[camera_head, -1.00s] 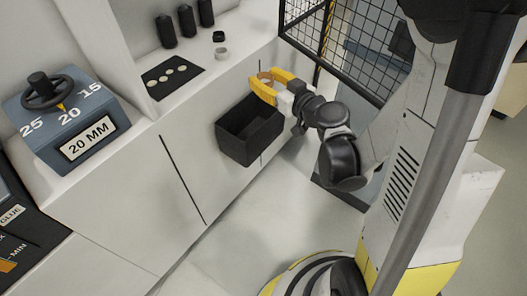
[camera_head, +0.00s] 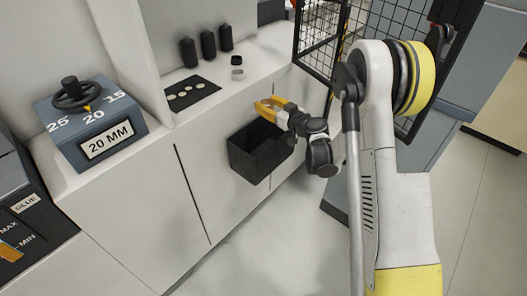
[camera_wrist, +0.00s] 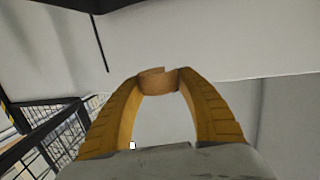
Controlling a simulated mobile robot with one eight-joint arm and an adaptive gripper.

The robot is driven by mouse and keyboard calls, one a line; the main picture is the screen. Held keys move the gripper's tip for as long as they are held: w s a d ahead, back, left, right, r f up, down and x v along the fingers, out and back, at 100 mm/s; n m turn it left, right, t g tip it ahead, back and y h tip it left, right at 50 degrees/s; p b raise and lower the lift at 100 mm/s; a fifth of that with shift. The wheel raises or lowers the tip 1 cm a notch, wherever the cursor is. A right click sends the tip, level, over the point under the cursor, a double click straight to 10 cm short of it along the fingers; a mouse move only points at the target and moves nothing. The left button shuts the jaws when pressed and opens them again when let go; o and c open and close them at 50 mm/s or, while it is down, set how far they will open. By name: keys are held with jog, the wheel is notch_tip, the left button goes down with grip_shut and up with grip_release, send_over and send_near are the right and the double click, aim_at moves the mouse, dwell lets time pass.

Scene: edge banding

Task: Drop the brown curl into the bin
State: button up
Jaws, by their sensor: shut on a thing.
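My gripper (camera_head: 268,108) has yellow fingers and is shut on the brown curl. In the wrist view the brown curl (camera_wrist: 157,83) is a short, curved tan-brown band pinched between the two fingertips (camera_wrist: 156,76). In the head view the curl is too small to make out clearly between the fingers. The bin (camera_head: 240,160) is a black, open-topped box on the front of the white cabinet. My gripper is above the bin's back right part in the head view.
The white cabinet (camera_head: 150,215) runs along the left. On its top are a blue dial box (camera_head: 95,125), a black mat with pale discs (camera_head: 190,95) and several black cylinders (camera_head: 208,44). A black mesh fence (camera_head: 320,35) stands behind my arm. Floor is clear in front.

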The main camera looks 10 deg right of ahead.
notch_tip(320, 180, down, 6)
jog(key=b, duration=0.3)
jog(key=shift+r, duration=0.1)
jog(key=o, duration=0.8)
jog(key=shift+s, duration=0.15)
jog(key=v, duration=0.7)
jog(key=shift+s+d+r, duration=0.1)
